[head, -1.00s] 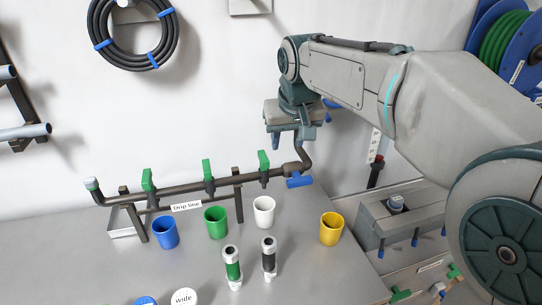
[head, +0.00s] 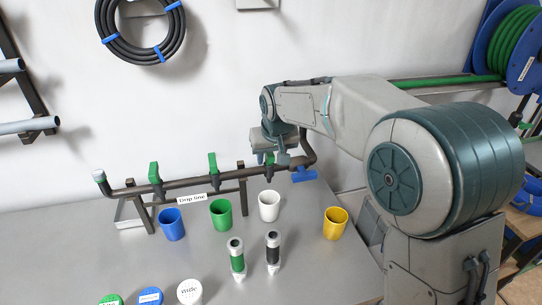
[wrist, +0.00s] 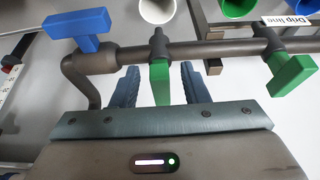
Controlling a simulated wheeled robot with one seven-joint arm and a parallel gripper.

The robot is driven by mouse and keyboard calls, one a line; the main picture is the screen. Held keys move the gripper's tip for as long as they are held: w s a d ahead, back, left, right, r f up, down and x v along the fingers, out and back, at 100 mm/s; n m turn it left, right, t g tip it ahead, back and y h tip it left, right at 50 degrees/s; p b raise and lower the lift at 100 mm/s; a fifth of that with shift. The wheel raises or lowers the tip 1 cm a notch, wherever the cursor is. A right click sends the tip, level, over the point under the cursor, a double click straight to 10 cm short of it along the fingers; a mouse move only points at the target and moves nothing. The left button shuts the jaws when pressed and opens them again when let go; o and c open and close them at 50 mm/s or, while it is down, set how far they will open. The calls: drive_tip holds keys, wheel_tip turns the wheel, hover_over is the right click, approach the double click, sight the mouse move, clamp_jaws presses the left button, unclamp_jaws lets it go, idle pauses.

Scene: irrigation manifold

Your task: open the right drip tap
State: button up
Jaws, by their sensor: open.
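The right drip tap has a green lever (head: 270,160) and stands at the right end of the drip line's brown pipe (head: 185,186), partly hidden by my gripper. In the wrist view this green lever (wrist: 160,82) sits between my two fingers, crosswise to the pipe, with a gap on each side. My gripper (wrist: 160,72) is open and straddles the lever without visibly touching it. In the head view my gripper (head: 276,152) is at the tap, its fingers partly hidden.
The middle green tap (head: 213,163) and left green tap (head: 154,172) stand on the same pipe. A blue-handled valve (head: 304,174) is close on the right; it also shows in the wrist view (wrist: 78,24). White (head: 269,206) and yellow (head: 335,222) cups stand in front.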

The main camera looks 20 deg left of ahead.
drive_tip(key=shift+w+a+f, duration=0.1)
drive_tip(key=shift+w+f, duration=0.05)
drive_tip(key=shift+f, duration=0.3)
drive_tip(key=shift+c, duration=0.3)
clamp_jaws()
